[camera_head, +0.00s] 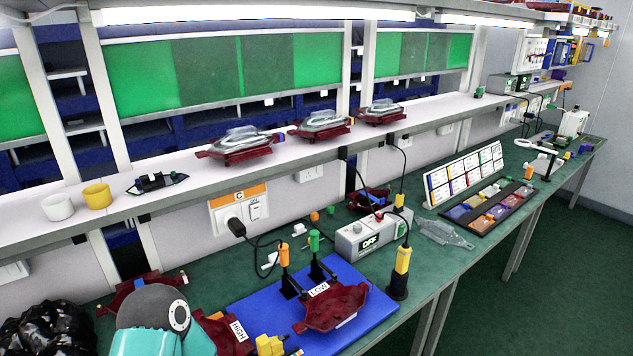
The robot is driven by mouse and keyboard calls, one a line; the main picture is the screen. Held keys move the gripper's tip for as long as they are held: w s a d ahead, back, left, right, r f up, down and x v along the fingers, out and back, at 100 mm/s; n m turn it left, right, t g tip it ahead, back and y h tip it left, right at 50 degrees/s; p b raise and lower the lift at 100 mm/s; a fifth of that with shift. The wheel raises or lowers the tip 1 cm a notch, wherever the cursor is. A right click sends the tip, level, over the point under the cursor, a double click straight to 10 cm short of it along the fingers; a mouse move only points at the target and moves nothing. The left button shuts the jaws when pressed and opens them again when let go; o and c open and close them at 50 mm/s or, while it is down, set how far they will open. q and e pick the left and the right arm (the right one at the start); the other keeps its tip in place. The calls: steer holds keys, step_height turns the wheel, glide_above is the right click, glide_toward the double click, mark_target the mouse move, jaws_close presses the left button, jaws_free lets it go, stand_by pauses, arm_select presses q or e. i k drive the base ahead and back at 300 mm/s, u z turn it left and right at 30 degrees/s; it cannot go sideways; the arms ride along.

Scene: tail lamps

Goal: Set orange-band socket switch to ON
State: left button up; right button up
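The orange-band socket (253,190) is on the wall below the shelf, left of the middle. Its orange band runs along the top and carries a white label with the letter C. A black plug (236,226) sits in the left part of the socket, and its cable runs down to the bench. The socket's switch (256,210) is the small white part to the right of the plug. It is too small to tell which way it is set. Neither gripper shows. A teal and grey part of my arm stands at the bottom left.
A grey box reading OFF (372,235) stands on the green bench. A blue mat (245,309) with a red lamp part (330,306) marked LOW lies in front. Orange and green-handled tools (314,240) stand upright below the socket. A yellow-black tool (402,262) stands at right.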

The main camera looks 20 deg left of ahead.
mark_target(255, 208)
steer(key=z, duration=1.95)
steer(key=i, duration=0.1)
steer(key=u, duration=3.45)
steer(key=k, duration=1.3)
steer(key=z, duration=0.45)
steer(key=i, duration=0.95)
steer(key=z, duration=0.1)
